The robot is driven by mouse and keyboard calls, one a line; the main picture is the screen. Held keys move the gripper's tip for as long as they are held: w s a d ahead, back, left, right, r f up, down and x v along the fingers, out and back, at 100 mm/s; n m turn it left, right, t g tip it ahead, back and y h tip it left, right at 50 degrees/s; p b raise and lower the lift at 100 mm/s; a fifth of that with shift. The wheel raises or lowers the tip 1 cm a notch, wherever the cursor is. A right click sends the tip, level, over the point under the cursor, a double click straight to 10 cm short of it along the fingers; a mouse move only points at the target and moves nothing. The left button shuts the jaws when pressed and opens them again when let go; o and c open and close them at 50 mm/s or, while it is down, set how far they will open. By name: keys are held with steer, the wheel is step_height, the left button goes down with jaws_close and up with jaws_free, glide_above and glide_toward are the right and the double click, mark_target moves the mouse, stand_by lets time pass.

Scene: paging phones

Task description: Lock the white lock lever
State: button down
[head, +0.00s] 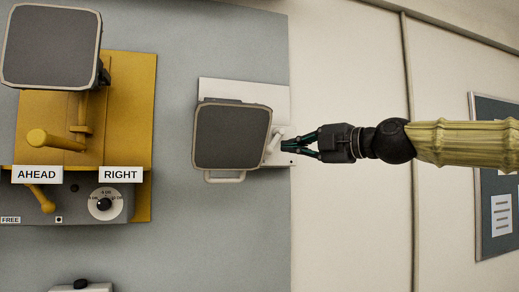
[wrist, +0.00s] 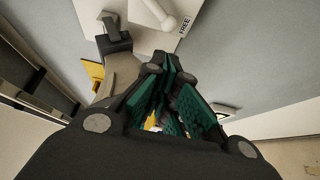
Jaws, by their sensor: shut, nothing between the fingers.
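The white lock lever (head: 272,142) sticks out at the right side of a dark-faced box (head: 232,136) mounted on a white plate (head: 250,90). In the wrist view the lever (wrist: 154,10) ends in a round knob, beside a "FREE" label (wrist: 184,25) on the plate. My gripper (head: 288,146) is shut and empty, with its fingertips just right of the lever in the head view. In the wrist view my gripper (wrist: 168,65) has its tips below the knob, apart from it in the picture. Whether they touch is hard to tell.
A yellow unit (head: 140,110) with a dark-faced box (head: 50,47), a yellow handle (head: 55,140) and "AHEAD" (head: 37,174) and "RIGHT" (head: 121,174) labels stands at the left. A notice board (head: 497,180) hangs far right. The wall below the white plate is clear.

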mark_target(274, 141)
steer(key=p+x, duration=0.4)
steer(key=x, duration=0.6)
steer(key=shift+p, duration=0.3)
